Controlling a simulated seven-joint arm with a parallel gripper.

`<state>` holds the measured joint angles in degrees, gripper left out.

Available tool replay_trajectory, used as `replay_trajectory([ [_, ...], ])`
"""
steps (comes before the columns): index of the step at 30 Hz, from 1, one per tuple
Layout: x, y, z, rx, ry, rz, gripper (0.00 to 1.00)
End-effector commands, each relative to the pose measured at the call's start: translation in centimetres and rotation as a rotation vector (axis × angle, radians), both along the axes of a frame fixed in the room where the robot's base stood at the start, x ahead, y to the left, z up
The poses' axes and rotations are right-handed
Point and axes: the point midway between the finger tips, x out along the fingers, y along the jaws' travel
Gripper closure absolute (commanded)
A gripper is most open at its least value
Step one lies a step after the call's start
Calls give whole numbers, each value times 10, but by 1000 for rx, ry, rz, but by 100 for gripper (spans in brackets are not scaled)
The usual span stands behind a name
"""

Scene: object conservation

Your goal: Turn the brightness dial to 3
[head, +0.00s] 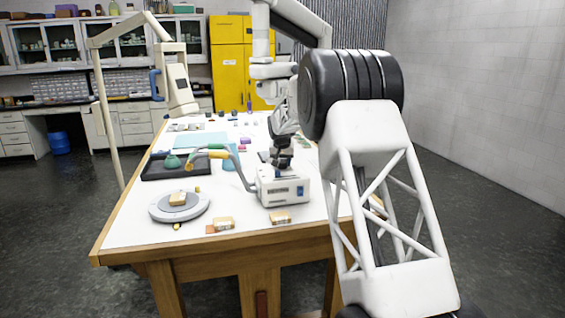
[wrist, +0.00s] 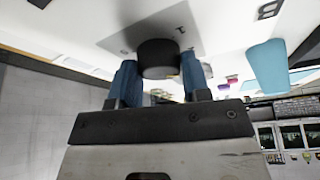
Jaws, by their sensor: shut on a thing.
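The light-source box (head: 283,190), white with a blue panel and two curved gooseneck arms (head: 232,165), stands on the table near the front. My gripper (head: 281,158) points down at the top of this box. In the wrist view, my gripper's blue fingers (wrist: 160,72) are on either side of a round black dial (wrist: 158,56) and shut on it. The dial sits on a pale face (wrist: 130,35) of the box. No number or pointer on the dial can be read. In the head view the dial is too small and covered to make out.
The white table (head: 240,245) also holds a round grey plate (head: 192,212) with a tan block (head: 178,198). Small boxes (head: 280,217) lie near the front edge. A black tray (head: 155,167) is at the left. A blue sheet (head: 200,141) lies farther back.

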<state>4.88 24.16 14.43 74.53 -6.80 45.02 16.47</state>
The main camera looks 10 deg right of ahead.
Motion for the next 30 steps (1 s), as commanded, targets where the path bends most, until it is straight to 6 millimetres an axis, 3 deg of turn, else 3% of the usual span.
replay_trajectory([
  [30,2,2,-2,0,2,-776,80],
])
